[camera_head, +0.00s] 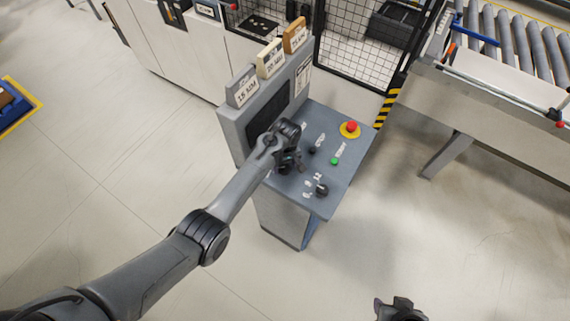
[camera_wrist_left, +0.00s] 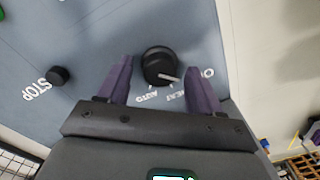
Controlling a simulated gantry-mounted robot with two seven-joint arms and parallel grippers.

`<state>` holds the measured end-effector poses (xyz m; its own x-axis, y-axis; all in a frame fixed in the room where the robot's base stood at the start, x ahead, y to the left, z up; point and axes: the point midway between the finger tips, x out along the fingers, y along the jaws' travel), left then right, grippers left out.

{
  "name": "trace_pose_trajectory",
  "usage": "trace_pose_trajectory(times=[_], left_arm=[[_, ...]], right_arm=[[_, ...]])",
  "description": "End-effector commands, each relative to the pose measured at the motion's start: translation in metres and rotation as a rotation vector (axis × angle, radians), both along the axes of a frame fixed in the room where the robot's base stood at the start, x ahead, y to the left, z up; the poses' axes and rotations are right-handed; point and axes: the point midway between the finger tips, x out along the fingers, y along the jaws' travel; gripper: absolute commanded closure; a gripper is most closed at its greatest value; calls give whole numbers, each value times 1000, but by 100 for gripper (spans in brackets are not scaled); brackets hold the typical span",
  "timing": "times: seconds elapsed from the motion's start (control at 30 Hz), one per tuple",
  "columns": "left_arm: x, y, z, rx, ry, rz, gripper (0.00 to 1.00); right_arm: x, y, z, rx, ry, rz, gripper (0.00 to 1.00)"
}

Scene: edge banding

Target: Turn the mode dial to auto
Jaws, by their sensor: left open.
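The mode dial (camera_wrist_left: 158,62) is a round black knob on the blue-grey panel in the left wrist view. Its white pointer slants to the lower right, toward the side of the HEAT and O... labels and away from AUTO (camera_wrist_left: 146,96). My left gripper (camera_wrist_left: 158,68) is open, with one purple finger on each side of the dial; I cannot tell whether either touches it. In the head view my left gripper (camera_head: 288,160) is over the left part of the console top and hides the dial. My right gripper (camera_head: 400,308) is partly visible at the bottom edge, its jaws unclear.
The console (camera_head: 345,172) also carries a red emergency button (camera_head: 351,127), a green button (camera_head: 335,161), a black STOP button (camera_wrist_left: 58,75) and another black knob (camera_head: 321,190). An upright panel with labelled blocks (camera_head: 270,58) stands behind. A roller conveyor (camera_head: 500,75) is at right.

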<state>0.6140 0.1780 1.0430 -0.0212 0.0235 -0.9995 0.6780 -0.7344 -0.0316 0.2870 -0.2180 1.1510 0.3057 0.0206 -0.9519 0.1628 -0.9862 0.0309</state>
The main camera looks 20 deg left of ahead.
Motion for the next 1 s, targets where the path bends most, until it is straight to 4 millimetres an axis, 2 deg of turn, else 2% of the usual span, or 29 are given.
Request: trace_pose_trajectory(times=[0.27,0.37,0.6,0.67,1.0], left_arm=[[0,0,-1,0,0,0,35],[0,0,-1,0,0,0,47],[0,0,-1,0,0,0,84],[0,0,-1,0,0,0,91],[0,0,0,0,0,-55,91]], right_arm=[[0,1,0,2,-1,0,57],[0,1,0,2,-1,0,57],[0,0,0,-2,0,3,57],[0,-1,0,-4,-1,4,57],[0,-2,5,-9,0,7,57]])
